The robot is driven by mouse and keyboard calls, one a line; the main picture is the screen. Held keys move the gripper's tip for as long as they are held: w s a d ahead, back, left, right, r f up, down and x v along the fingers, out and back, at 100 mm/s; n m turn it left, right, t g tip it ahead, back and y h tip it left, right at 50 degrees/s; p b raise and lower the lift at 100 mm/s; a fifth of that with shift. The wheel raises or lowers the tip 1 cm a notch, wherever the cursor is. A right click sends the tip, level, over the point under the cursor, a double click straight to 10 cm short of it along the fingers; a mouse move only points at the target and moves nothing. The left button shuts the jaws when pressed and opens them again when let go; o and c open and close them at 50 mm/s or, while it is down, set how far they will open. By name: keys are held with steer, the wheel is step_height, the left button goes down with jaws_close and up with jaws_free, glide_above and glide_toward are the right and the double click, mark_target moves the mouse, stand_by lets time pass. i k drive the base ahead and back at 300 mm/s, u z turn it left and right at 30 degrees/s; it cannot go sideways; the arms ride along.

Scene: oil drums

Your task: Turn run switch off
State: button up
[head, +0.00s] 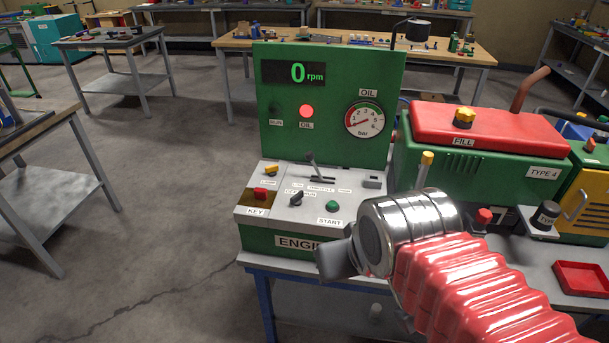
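The green and grey engine control panel (280,238) stands on a table in the middle of the head view. A small black rotary knob (296,199) sits on its sloping top, left of the green START button (332,206). The small lettering beside the knob is hard to read, so I cannot tell its setting. The display (294,73) reads 0 rpm, and the red OIL lamp (306,111) is lit. My gripper (336,260) is at the panel's front right, apart from the knob in the picture. Its fingers are mostly hidden behind my wrist.
A red key (261,194), yellow knob (270,170) and throttle lever (311,160) crowd the panel top. The green engine (490,175) with its red tank (490,128) stands to the right. A red tray (581,279) lies at front right. Open floor is left.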

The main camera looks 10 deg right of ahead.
mark_target(296, 200)
steer(key=u, duration=0.35)
steer(key=i, duration=0.85)
steer(key=u, duration=0.6)
